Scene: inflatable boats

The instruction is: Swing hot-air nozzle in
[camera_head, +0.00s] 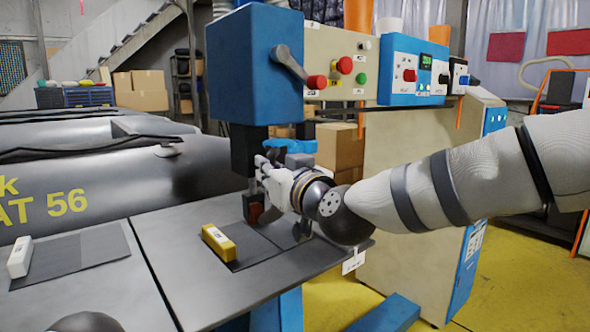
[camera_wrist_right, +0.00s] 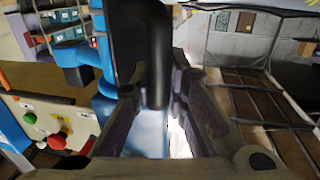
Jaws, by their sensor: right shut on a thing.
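The welding machine's blue head (camera_head: 240,65) stands over the table, with a black block (camera_head: 248,150) below it. My right gripper (camera_head: 264,178) is beside this block, its fingers partly hidden in the head view. In the right wrist view, the gripper (camera_wrist_right: 158,105) is shut on a black cylindrical part (camera_wrist_right: 151,60), which looks like the hot-air nozzle or its handle. The nozzle's tip cannot be made out. A dark red part (camera_head: 255,211) sits low under the head, close to the table.
A yellow block (camera_head: 218,243) and a white block (camera_head: 20,257) lie on dark fabric pieces on the grey table (camera_head: 185,285). A control panel with buttons (camera_head: 340,65) is behind my right arm. A grey inflatable boat (camera_head: 95,175) fills the left side.

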